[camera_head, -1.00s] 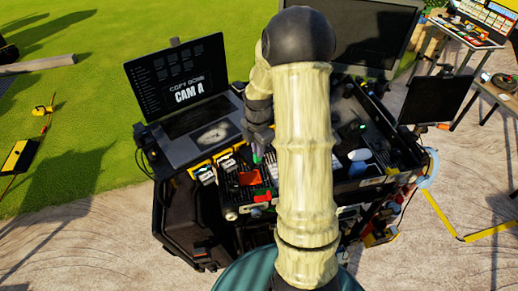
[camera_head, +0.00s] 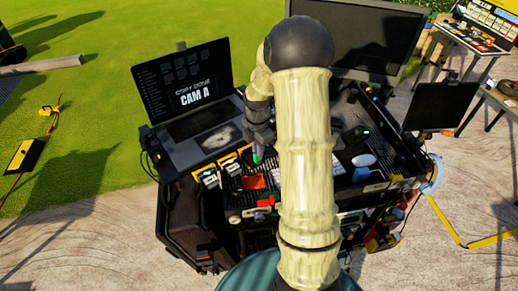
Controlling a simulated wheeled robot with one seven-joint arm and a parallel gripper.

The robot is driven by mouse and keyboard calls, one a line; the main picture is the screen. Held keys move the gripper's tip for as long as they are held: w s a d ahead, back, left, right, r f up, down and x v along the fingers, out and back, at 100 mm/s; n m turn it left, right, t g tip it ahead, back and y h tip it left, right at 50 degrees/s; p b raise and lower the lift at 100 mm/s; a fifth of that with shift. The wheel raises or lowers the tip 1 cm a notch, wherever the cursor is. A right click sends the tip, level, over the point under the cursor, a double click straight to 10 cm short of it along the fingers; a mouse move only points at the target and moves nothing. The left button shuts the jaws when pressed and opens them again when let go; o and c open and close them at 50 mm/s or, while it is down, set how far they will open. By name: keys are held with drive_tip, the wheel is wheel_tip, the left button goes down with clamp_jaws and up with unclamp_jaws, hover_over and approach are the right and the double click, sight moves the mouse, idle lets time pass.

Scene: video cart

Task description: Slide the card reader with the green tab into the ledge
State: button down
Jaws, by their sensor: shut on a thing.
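My gripper (camera_head: 259,151) is over the cart's tray, just right of the laptop, mostly dark and small in the view. It is shut on what looks like the card reader, of which only a small green tab (camera_head: 256,158) shows below the fingers. The reader's body is hidden by the fingers or too small to make out. White pieces with yellow edges (camera_head: 208,178) stand in a row along the laptop's front. I cannot tell which surface is the ledge. My arm covers the middle of the cart.
A laptop (camera_head: 205,115) reading "CAM A" stands left of the gripper. A red-orange piece (camera_head: 253,182) lies on the tray just below it. A large monitor (camera_head: 365,40) stands behind my arm. A smaller screen (camera_head: 440,103) flanks the cart.

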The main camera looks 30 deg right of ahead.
drive_tip(key=shift+w+a, duration=0.1)
drive_tip(key=shift+w, duration=0.2)
drive_tip(key=shift+w, duration=0.15)
drive_tip(key=shift+w, duration=0.35)
drive_tip(key=shift+w+a+p, duration=0.15)
drive_tip(key=shift+w+p, duration=0.25)
drive_tip(key=shift+w, duration=0.3)
drive_tip(key=shift+w+a+p, duration=0.1)
drive_tip(key=shift+w+p, duration=0.25)
drive_tip(key=shift+w, duration=0.35)
idle(1.4)
drive_tip(key=c, duration=1.3)
unclamp_jaws()
drive_tip(key=shift+s+r, duration=0.1)
drive_tip(key=shift+c, duration=0.2)
drive_tip(key=shift+w+r, duration=0.2)
drive_tip(key=shift+r, duration=0.05)
drive_tip(key=shift+w+r, duration=0.1)
drive_tip(key=shift+r, duration=0.1)
wheel_tip(320, 180, up, 16)
drive_tip(key=s+b, duration=0.1)
drive_tip(key=b, duration=0.4)
drive_tip(key=shift+r, duration=0.2)
